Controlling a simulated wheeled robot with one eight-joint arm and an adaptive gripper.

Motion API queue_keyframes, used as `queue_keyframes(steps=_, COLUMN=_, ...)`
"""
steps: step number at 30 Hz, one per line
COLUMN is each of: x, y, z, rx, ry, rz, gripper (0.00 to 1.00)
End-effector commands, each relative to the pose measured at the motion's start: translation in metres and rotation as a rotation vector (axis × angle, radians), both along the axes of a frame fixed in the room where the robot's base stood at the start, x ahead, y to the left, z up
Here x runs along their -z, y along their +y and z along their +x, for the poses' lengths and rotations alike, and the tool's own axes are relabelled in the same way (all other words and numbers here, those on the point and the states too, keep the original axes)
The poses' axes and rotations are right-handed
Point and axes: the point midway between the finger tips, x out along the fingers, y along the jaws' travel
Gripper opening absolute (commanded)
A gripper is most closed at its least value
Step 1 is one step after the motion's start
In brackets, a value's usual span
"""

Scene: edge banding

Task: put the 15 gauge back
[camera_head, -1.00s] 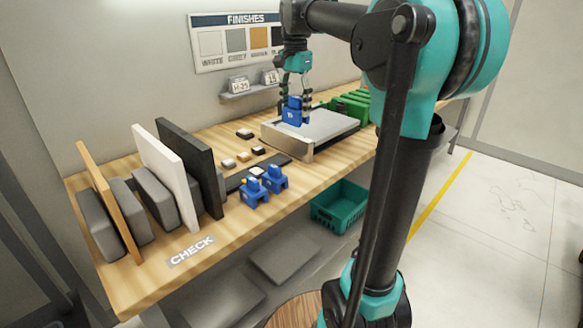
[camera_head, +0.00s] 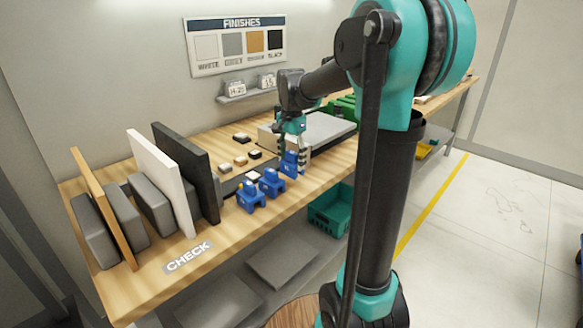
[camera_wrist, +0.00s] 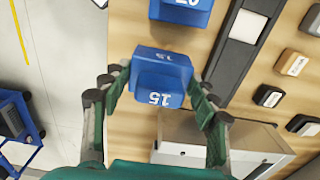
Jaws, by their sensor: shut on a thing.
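The blue 15 gauge (camera_head: 290,163) is between the fingers of my gripper (camera_head: 293,152), which is shut on it. It looks upright at or just above the tabletop; I cannot tell if it touches. In the wrist view the gauge (camera_wrist: 160,72) shows the number 15 on two faces, with the gripper's fingers (camera_wrist: 158,100) on both sides. Two other blue gauges, one in the middle (camera_head: 271,183) and one at the left (camera_head: 250,197), stand in a row with it. The neighbouring gauge (camera_wrist: 182,10), marked 20, shows at the top of the wrist view, a small gap away.
A dark rail (camera_wrist: 240,45) runs beside the gauges. Small sample blocks (camera_head: 240,160) lie behind it. A grey machine plate (camera_head: 325,128) sits beyond my gripper. Upright panels (camera_head: 165,180) stand at the left. A green crate (camera_head: 330,212) is below the table's front edge.

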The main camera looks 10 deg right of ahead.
Motion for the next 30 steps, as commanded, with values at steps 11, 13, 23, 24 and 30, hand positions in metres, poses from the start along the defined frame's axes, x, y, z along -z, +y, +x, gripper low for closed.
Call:
queue_keyframes(steps=11, x=0.030, y=0.000, z=0.000, rx=0.000, ry=0.000, rz=0.000, gripper=0.22)
queue_keyframes(steps=13, x=0.030, y=0.000, z=0.000, rx=0.000, ry=0.000, rz=0.000, gripper=0.22)
queue_keyframes(steps=23, x=0.032, y=0.000, z=0.000, rx=0.000, ry=0.000, rz=0.000, gripper=0.77)
queue_keyframes(steps=24, x=0.032, y=0.000, z=0.000, rx=0.000, ry=0.000, rz=0.000, gripper=0.80)
queue_keyframes(steps=30, x=0.032, y=0.000, z=0.000, rx=0.000, ry=0.000, rz=0.000, gripper=0.80)
